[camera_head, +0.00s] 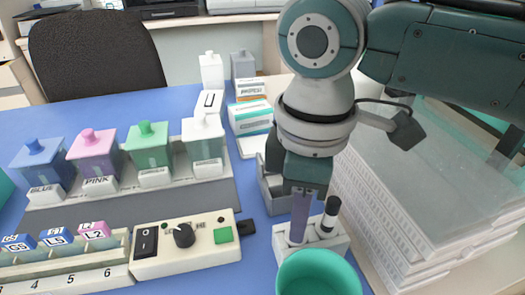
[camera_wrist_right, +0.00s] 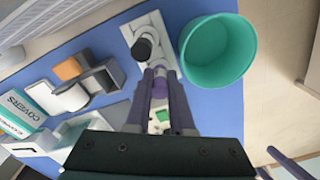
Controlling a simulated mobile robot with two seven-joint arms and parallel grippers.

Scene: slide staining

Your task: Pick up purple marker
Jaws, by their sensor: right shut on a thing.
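The purple marker (camera_head: 299,218) stands upright with its lower end at the white holder (camera_head: 338,247) in the head view. My right gripper (camera_head: 305,192) comes down from above and is shut on its upper part. In the right wrist view the marker (camera_wrist_right: 160,88) shows between the fingers of my right gripper (camera_wrist_right: 159,76). A black-capped marker (camera_head: 329,214) stands in the same holder, just right of the purple one; it also shows in the wrist view (camera_wrist_right: 143,47). I do not see my left gripper.
A teal cup (camera_head: 318,275) stands close in front of the holder. White stacked trays (camera_head: 390,225) are to the right. A control box (camera_head: 185,245), slide rack (camera_head: 65,270) and coloured stain jars (camera_head: 95,155) are to the left. A grey holder (camera_head: 272,187) is just behind.

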